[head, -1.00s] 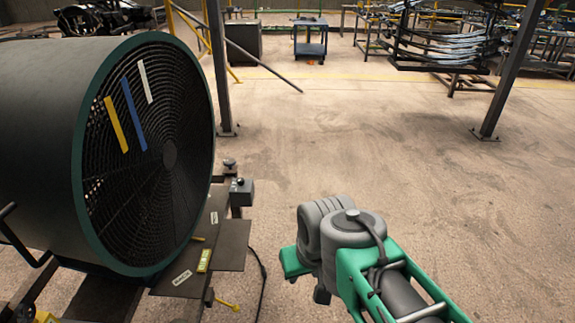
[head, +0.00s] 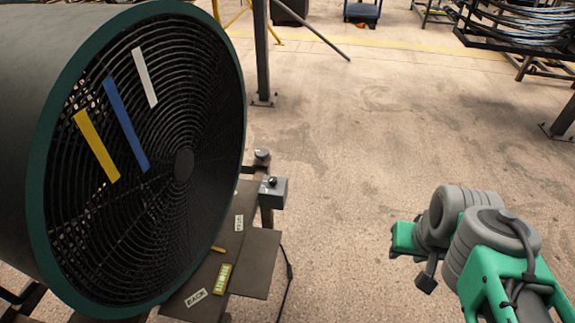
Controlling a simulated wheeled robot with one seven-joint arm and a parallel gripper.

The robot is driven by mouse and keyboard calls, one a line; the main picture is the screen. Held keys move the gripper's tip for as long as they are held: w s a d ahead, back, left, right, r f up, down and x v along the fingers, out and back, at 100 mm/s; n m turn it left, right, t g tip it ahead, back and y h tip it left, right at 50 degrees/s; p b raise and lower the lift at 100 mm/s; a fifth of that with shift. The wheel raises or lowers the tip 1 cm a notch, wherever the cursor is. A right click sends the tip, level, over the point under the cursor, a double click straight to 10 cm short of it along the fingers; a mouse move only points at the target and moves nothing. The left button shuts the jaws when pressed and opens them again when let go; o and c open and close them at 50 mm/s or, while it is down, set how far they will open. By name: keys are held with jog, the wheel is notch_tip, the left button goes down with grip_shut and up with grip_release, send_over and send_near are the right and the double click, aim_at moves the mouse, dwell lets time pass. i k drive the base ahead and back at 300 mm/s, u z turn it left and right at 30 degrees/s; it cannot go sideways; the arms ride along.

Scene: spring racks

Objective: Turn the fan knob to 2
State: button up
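A large drum fan (head: 150,160) with a dark green rim and black grille stands at the left. Beside its lower right edge, a small grey control box (head: 275,194) carries a dark knob (head: 272,181) on top. The knob's setting and any numbers are too small to read. A second dark, round-topped part (head: 262,155) sits just behind the box. My gripper (head: 415,260) is at the lower right, well to the right of the box and apart from it. Only a green end piece and a dark tip show, so its opening cannot be made out.
Yellow, blue and white strips hang on the grille. A dark plate (head: 255,264) with small labels lies below the box, and a cable (head: 288,285) runs down beside it. A dark post (head: 262,60) stands behind. The floor between box and arm is clear.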

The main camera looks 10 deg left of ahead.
aim_at(272, 181)
jog(key=u, duration=0.2)
jog(key=i, duration=0.85)
jog(key=u, duration=0.95)
jog(key=i, duration=0.55)
jog(key=u, duration=0.45)
